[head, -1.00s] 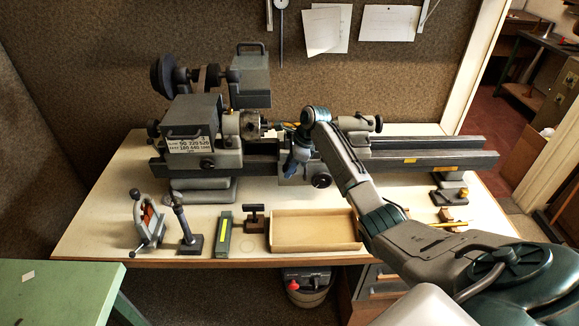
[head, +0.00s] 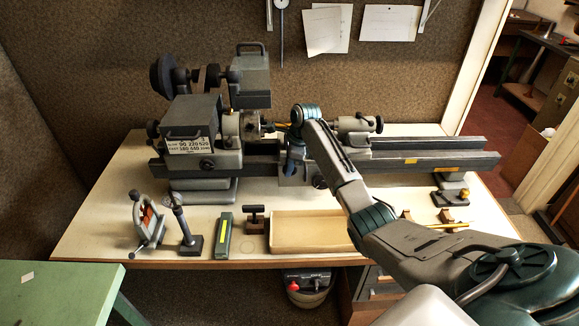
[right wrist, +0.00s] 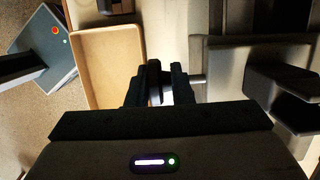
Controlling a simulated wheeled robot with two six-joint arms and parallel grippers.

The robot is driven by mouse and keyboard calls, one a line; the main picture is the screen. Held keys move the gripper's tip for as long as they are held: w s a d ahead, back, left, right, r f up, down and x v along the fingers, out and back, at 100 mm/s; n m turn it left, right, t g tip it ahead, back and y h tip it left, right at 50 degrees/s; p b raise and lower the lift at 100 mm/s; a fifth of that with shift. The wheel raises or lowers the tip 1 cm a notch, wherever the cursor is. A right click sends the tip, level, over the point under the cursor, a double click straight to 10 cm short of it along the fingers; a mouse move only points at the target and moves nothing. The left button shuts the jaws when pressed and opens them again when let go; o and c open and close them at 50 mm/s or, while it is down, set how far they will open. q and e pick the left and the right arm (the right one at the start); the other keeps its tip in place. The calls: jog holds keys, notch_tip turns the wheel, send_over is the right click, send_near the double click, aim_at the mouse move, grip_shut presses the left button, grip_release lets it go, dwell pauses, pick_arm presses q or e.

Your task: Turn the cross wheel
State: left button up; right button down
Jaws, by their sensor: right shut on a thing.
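The small lathe (head: 215,150) stands on the bench, with its carriage in the middle of the bed. My right gripper (head: 291,174) is at the front of the carriage, mostly hidden by its own wrist and forearm. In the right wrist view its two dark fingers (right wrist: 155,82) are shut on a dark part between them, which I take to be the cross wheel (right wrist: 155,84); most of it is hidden. A round black knob (head: 320,182) lies just right of the gripper, partly covered by my forearm. My left gripper is out of view.
A shallow wooden tray (head: 305,247) lies in front of the carriage and also shows in the right wrist view (right wrist: 80,42). A green block (head: 223,235) and small stands are to its left. The tailstock (head: 355,124) is close to my forearm.

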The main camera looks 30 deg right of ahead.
jog(key=g+h, duration=0.1)
jog(key=a+f+g+h, duration=0.1)
jog(key=h, duration=0.1)
jog(key=shift+s+h, duration=0.1)
jog(key=shift+h, duration=0.2)
jog(key=shift+f+g+h+b, duration=0.2)
jog(key=shift+g+h+b, duration=0.15)
jog(key=shift+g+h, duration=0.7)
jog(key=h+b, duration=0.1)
jog(key=g+h+b, duration=0.1)
jog(key=shift+a+f+h, duration=0.15)
jog(key=shift+f+h, duration=0.1)
jog(key=shift+h, duration=0.1)
jog(key=shift+r+g+h+b, duration=0.1)
jog(key=shift+g+h+b, duration=0.45)
jog(key=shift+h+b, duration=0.2)
jog(key=c, duration=1.6)
grip_release()
jog(key=shift+o, duration=0.6)
jog(key=shift+r, duration=0.4)
